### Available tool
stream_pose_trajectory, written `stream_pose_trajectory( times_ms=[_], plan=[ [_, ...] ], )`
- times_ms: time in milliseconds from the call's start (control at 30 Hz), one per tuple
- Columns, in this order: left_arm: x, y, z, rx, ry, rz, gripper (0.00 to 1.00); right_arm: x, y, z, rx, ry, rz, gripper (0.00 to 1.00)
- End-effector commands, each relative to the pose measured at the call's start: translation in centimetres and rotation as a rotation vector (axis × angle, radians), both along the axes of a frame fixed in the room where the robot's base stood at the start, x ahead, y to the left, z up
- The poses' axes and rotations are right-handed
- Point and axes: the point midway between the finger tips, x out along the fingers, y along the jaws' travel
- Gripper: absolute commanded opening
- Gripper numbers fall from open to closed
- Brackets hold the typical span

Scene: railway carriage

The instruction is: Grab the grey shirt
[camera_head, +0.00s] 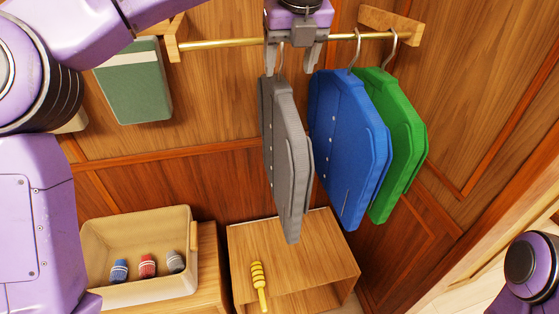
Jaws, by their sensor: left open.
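The grey shirt (285,150) hangs from a hook on the brass rail (222,44), leftmost of three shirts. My left gripper (292,68) is open above the grey shirt, at the height of the rail. Its two grey fingers point down, one on each side of the hanger hook (281,58) in the picture. I cannot tell whether they touch the hook or the rail. My right gripper is not in view.
A blue shirt (348,145) and a green shirt (402,140) hang to the right. A green box (135,85) is on the wall at left. Below stand a beige bin (135,290) with small rolled items and a wooden cube (315,250) bearing a yellow dipper-like tool (259,280).

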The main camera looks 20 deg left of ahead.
Motion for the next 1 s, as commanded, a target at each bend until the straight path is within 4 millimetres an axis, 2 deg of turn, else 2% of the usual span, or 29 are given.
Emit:
stream_pose_trajectory(
  times_ms=[133,300,500,600,867,1000],
  plan=[
    [0.8,0.6,-2.6,-0.001,0.005,-0.001,0.66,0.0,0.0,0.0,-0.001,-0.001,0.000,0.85],
    [1.6,1.0,-4.5,0.000,0.002,-0.003,0.66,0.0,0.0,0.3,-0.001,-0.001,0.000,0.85],
    [2.9,1.8,-7.2,0.000,0.006,-0.004,0.66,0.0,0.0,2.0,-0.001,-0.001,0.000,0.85],
    [3.3,2.1,-8.8,0.000,0.003,-0.004,0.66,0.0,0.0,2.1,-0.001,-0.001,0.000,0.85],
    [3.5,2.2,-9.4,-0.001,0.000,-0.004,0.66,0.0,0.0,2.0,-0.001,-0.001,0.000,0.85],
    [3.5,2.1,-9.4,-0.001,0.000,-0.004,0.20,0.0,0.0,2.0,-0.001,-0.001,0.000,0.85]
  ],
)
